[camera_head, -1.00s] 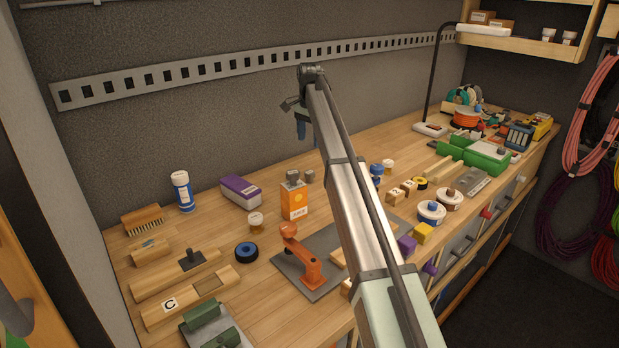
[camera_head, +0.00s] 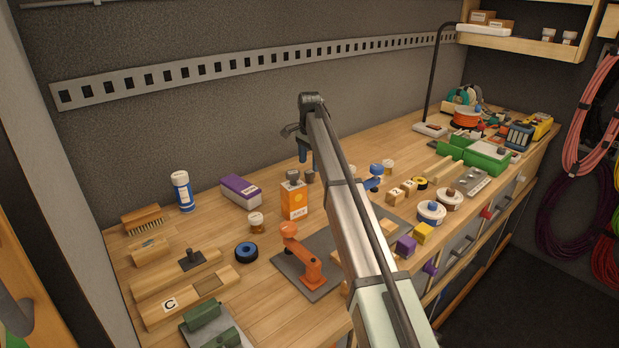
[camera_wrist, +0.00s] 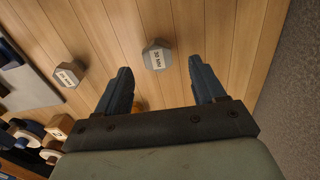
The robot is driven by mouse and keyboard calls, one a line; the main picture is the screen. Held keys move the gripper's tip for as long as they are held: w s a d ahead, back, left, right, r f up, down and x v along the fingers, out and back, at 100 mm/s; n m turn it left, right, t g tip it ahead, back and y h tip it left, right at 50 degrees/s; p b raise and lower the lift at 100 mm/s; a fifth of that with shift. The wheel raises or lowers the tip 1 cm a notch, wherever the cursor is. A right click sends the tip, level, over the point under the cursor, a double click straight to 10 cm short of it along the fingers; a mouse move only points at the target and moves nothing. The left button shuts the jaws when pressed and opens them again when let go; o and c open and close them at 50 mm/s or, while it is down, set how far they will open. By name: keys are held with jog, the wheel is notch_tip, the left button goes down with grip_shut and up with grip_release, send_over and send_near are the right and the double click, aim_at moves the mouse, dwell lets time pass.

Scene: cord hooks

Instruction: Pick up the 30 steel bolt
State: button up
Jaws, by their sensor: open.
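Two grey hexagonal steel bolts stand on the wooden bench. In the wrist view one bolt (camera_wrist: 157,56), whose label appears to read 30 MM, is ahead of the fingertips and between their lines. The other bolt (camera_wrist: 69,75) is to the left, outside the fingers; its label is hard to read. In the head view the two bolts (camera_head: 293,174) (camera_head: 310,177) sit behind the orange juice carton (camera_head: 294,201). My gripper (camera_head: 303,151) is above them, fingers pointing down. In the wrist view my gripper (camera_wrist: 160,67) is open and empty.
The juice carton stands close in front of the bolts. A purple box (camera_head: 240,191) is to their left, and a blue item (camera_head: 374,178) is to the right, beyond my arm. The grey wall with a slotted rail (camera_head: 230,67) is behind.

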aim_at(309, 172)
notch_tip(309, 172, down, 5)
jog(key=shift+s, duration=0.15)
jog(key=c, duration=1.1)
jog(key=shift+r, duration=0.1)
